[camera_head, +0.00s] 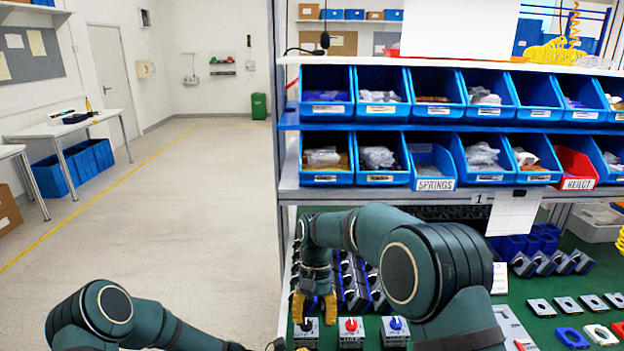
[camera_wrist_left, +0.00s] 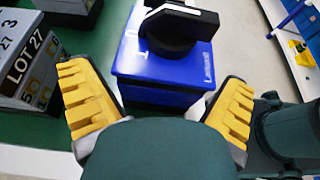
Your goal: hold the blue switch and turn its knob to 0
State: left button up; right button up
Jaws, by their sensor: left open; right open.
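The blue switch (camera_wrist_left: 165,75) shows in the left wrist view as a blue box with a black knob (camera_wrist_left: 175,30) and white marks on top. The knob has a white pointer stripe; I cannot tell which mark it points at. My left gripper (camera_wrist_left: 160,108) is open, its yellow fingers on either side of the near end of the blue box, with gaps visible. In the head view the left arm runs off the bottom edge, so this switch cannot be made out there. My right gripper (camera_head: 314,307) is open, pointing down just behind a grey black-knob switch (camera_head: 306,332).
Grey switches with a red knob (camera_head: 350,326) and a blue knob (camera_head: 394,324) stand in the front row. A grey box labelled LOT 27 (camera_wrist_left: 30,60) is left of the blue switch. Shelves of blue bins (camera_head: 327,160) rise behind the green bench.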

pick_arm(q)
jog(key=v, duration=1.2)
